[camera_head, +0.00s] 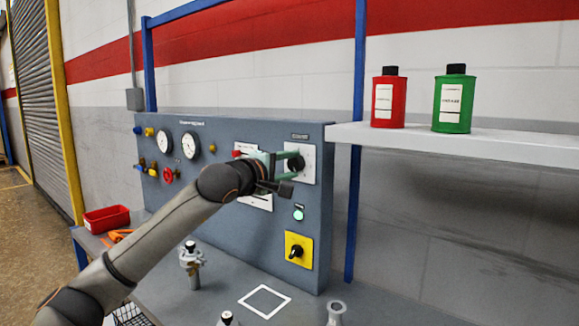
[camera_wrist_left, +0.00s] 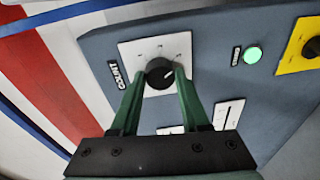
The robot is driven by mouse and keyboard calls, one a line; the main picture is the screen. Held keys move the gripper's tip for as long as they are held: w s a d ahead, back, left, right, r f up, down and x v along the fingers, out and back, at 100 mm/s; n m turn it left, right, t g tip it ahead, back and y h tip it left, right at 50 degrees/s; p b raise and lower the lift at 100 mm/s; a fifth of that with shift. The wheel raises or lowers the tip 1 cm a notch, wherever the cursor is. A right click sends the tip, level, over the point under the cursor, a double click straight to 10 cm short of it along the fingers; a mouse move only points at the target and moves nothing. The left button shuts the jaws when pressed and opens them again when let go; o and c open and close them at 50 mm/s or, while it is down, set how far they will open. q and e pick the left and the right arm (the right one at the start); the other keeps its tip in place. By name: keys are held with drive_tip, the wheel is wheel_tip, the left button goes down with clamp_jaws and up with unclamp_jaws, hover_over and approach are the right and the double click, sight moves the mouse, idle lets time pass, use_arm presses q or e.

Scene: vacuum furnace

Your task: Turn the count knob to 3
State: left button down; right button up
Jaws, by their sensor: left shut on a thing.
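The count knob (camera_head: 296,164) is a round black knob on a white square plate at the upper right of the grey panel. In the left wrist view the knob (camera_wrist_left: 159,73) shows on its plate next to a COUNT label (camera_wrist_left: 117,75), with a light pointer line on its face. The scale marks are too small to read. My left gripper (camera_head: 290,163) is at the knob, its two green fingers on opposite sides of it; the fingers (camera_wrist_left: 160,78) also show in the wrist view, shut on the knob. My right gripper is not in view.
A lit green button (camera_head: 298,214) and a black switch on a yellow plate (camera_head: 298,251) sit below the knob. Gauges and valves are at the panel's left. A shelf (camera_head: 450,141) at right holds a red bottle (camera_head: 388,100) and a green bottle (camera_head: 453,102). Metal fittings stand on the bench.

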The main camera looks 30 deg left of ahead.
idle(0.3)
use_arm(q)
drive_tip(key=shift+c, duration=1.9)
unclamp_jaws()
drive_tip(key=s+b, duration=0.3)
drive_tip(key=s, duration=0.9)
drive_tip(key=shift+s+r, duration=0.25)
drive_tip(key=shift+r, duration=0.05)
